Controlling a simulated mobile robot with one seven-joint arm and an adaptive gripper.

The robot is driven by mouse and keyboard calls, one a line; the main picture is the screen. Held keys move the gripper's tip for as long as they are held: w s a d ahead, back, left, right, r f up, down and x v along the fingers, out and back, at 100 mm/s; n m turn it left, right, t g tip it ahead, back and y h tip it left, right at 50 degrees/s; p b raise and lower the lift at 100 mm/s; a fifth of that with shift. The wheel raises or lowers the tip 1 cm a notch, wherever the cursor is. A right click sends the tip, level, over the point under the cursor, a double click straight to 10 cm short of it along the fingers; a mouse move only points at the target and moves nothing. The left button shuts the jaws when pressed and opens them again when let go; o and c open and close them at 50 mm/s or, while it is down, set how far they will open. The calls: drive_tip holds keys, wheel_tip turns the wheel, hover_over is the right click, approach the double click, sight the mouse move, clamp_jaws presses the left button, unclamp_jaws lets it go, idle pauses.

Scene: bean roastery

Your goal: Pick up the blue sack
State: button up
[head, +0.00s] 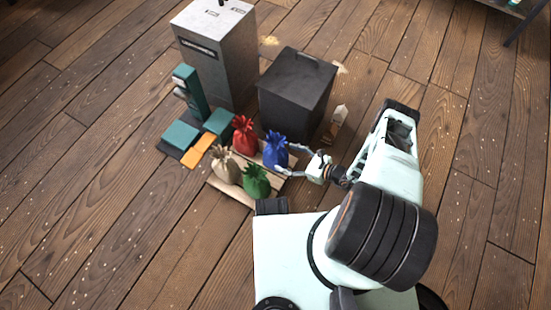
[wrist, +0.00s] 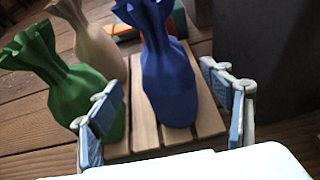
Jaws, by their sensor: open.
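The blue sack (head: 275,152) stands upright on a low wooden pallet (head: 232,188) on the floor, at its right side in the head view. It also shows in the wrist view (wrist: 168,85), upright between and beyond my fingers. My gripper (head: 291,160) is open and right beside the blue sack in the head view. In the wrist view my gripper's fingers (wrist: 165,105) are spread, the left one in front of the green sack (wrist: 85,70). I cannot tell whether either finger touches a sack.
A red sack (head: 243,135), a beige sack (head: 225,166) and the green sack (head: 256,181) share the pallet. A dark bin (head: 296,92) stands close behind the blue sack. A tall grey cabinet (head: 217,55) and a teal machine (head: 190,95) stand behind. Floor at left is clear.

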sight(281, 153)
drive_tip(key=b+x, duration=0.1)
drive_tip(key=x, duration=0.2)
drive_tip(key=b+x, duration=0.1)
drive_tip(key=x, duration=0.1)
drive_tip(key=shift+w+f, duration=0.35)
drive_tip(key=shift+w, duration=0.05)
drive_tip(key=shift+w+a, duration=0.3)
drive_tip(key=shift+a, duration=0.1)
clamp_jaws()
drive_tip(key=shift+w+r, duration=0.1)
drive_tip(key=shift+r, duration=0.05)
